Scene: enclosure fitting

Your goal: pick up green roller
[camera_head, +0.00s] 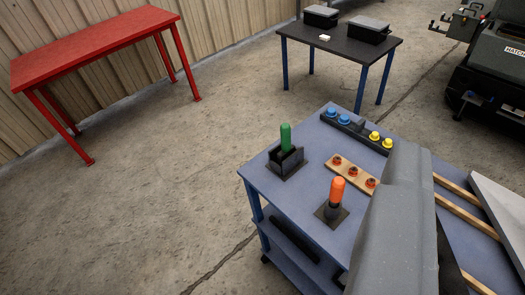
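The green roller (286,137) stands upright in a black holder (287,160) near the left corner of the blue cart top (262,183). Its lower part is hidden by the holder. A large grey body (395,225), which may be part of my arm, covers the right part of the cart. My gripper's fingers are not in view, and nothing is seen touching the roller.
An orange roller (336,190) stands upright on a black base on the cart. A wooden strip (351,173) with red knobs and a black rail (358,131) with blue and yellow knobs lie behind. A red table (95,43), a dark table (340,40) and a dark machine (497,65) stand beyond open floor.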

